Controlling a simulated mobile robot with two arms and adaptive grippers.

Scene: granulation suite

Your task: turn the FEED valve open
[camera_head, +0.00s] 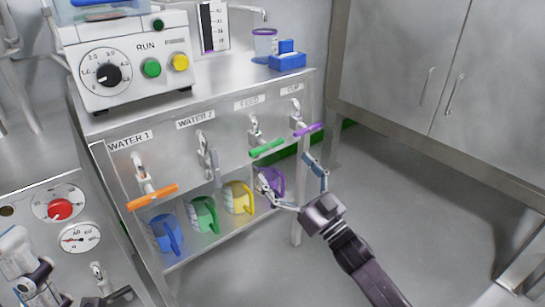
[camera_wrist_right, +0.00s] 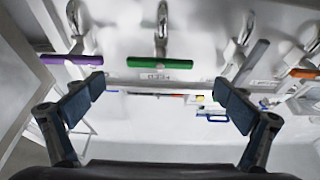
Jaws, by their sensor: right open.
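The FEED valve has a green bar handle (camera_head: 266,148) on a metal tap under the FEED label on the bench front. The handle lies crosswise and slightly tilted in the head view. In the right wrist view the green handle (camera_wrist_right: 150,62) lies level, centred between the fingers and beyond their tips. My right gripper (camera_head: 290,172) is open and empty, below and to the right of the green handle, apart from it. Its spread fingers also frame the right wrist view (camera_wrist_right: 162,91). A part of my left arm (camera_head: 25,268) seems to show at lower left; its fingers are not clear.
The purple CUP handle (camera_head: 308,130) is close on the right. A grey WATER 2 handle (camera_head: 214,165) and an orange WATER 1 handle (camera_head: 152,196) are to the left. Blue, green, yellow and purple jugs stand on the shelf below. The floor at right is clear.

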